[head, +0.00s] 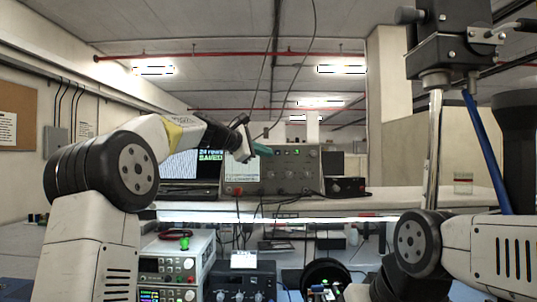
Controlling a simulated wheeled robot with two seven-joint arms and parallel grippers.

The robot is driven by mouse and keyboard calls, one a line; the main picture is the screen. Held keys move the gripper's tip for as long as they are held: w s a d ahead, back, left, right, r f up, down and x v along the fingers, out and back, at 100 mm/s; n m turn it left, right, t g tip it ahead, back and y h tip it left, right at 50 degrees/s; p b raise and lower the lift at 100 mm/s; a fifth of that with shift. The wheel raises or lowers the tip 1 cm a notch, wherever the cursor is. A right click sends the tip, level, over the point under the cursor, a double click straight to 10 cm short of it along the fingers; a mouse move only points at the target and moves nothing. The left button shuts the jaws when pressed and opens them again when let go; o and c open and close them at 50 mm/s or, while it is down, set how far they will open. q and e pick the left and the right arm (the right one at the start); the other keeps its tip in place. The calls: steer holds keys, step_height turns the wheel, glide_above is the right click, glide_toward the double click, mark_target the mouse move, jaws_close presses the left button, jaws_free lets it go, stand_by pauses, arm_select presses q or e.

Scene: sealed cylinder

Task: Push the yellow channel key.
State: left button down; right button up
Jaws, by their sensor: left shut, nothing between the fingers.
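I cannot make out a yellow channel key in the head view; it is too small or hidden. A grey instrument (309,160) with several knobs and sockets stands on the raised shelf at the middle.
A black box (346,187) and a glass jar (463,184) stand on the shelf to the right. Bench instruments (176,268) with lit displays stand below the shelf. Cables hang near the middle.

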arm_select(q)
steer(key=shift+w, duration=0.1)
stand_by(0.3)
steer(key=shift+w, duration=0.35)
steer(key=shift+w, duration=0.4)
stand_by(0.5)
steer(key=shift+s, duration=0.85)
steer(key=s, duration=0.6)
